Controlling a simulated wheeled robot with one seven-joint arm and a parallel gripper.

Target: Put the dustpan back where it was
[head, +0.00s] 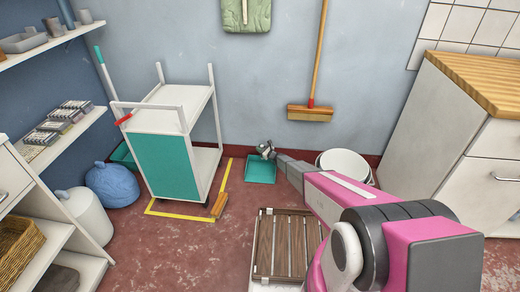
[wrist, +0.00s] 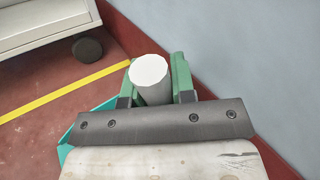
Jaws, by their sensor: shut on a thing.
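The teal dustpan (head: 260,170) is near the back wall, right of the cart, with its pan low at the floor; I cannot tell if it touches. In the wrist view its teal pan (wrist: 82,128) shows partly behind my gripper's dark plate. My gripper (head: 266,149) is above the pan at the end of my outstretched arm. In the wrist view, the two green fingers of my gripper (wrist: 154,82) are shut on the dustpan's upright pale round handle (wrist: 149,72). Much of the pan is hidden there.
A white and teal cart (head: 168,165) stands on a yellow floor outline (head: 180,212), with a small brush (head: 218,205) at its corner. A white bucket (head: 345,163) is right of my gripper. A broom (head: 310,113) hangs above. A slatted wooden piece (head: 285,245) lies in front.

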